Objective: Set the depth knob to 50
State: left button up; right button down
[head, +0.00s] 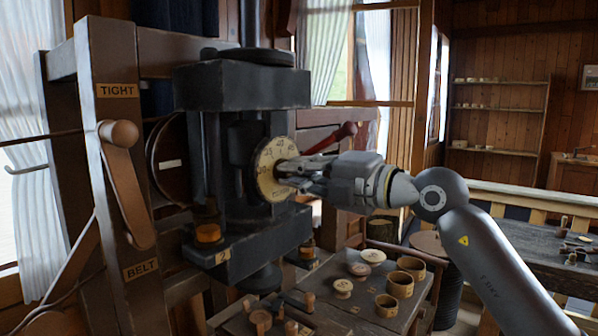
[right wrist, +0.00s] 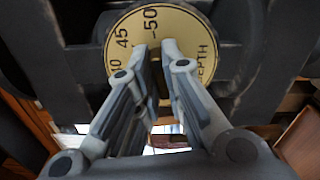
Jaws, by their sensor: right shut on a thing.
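The depth knob (head: 266,163) is a round cream dial on the front of the dark machine, with numbers around its rim. In the right wrist view its face (right wrist: 138,32) shows 40, 45 and 50 at the upper left and top, and the word DEPTH at the right. My right gripper (head: 284,171) reaches the dial from the right. Its two fingers (right wrist: 155,52) are shut on the knob's middle, which they largely hide. I cannot make out an index mark for the reading. My left gripper is not in view.
A red-handled lever (head: 334,138) stands just behind my right gripper. A wooden belt lever (head: 125,180) is on the left post, between TIGHT and BELT labels. Below, a bench (head: 345,318) holds several turned wooden pieces. A slatted rail (head: 535,200) is at the right.

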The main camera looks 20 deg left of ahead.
dwell(0.4)
jog(key=c, duration=1.5)
grip_release()
jog(key=shift+c, duration=0.2)
jog(key=v, duration=1.2)
